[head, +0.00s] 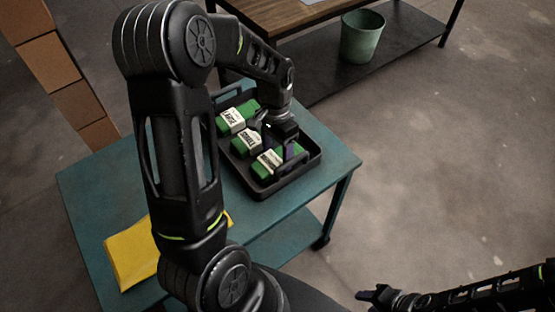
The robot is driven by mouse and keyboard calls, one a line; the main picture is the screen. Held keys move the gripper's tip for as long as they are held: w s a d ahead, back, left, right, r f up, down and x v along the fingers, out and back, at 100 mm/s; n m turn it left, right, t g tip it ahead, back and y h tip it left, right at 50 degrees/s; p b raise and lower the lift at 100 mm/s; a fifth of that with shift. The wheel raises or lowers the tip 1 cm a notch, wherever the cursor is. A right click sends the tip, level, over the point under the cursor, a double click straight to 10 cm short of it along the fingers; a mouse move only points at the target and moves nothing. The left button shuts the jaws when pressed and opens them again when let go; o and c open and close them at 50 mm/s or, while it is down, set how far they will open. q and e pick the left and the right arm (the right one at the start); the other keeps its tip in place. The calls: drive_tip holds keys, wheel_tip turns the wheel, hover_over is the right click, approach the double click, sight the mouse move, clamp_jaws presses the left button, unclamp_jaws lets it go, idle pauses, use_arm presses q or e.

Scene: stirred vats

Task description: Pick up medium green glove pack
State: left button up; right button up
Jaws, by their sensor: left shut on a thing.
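Several green glove packs with white labels sit in a black tray (259,191) on the teal table. The nearest pack (268,163) has the longest label, which seems to read MEDIUM. The middle pack (246,143) seems to read SMALL and the far pack (232,119) LARGE. My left gripper (288,151) reaches down into the tray and is shut on the nearest pack, at its right part. The fingers partly hide that pack, and I cannot tell if it is clear of the tray floor. My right gripper (372,295) is low at the bottom right, away from the table, its jaw gap unclear.
A yellow cloth (131,257) lies at the left front of the teal table (91,193). A wooden-topped bench (290,16) with a green bin (362,38) on its lower shelf stands behind. Stacked brown boxes (57,70) are at left. Floor at right is clear.

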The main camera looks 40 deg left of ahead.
sight(277, 156)
use_arm(q)
drive_tip(key=c, duration=0.5)
drive_tip(key=shift+r, duration=0.1)
wheel_tip(277, 156, up, 10)
drive_tip(key=shift+f, duration=0.1)
idle(0.8)
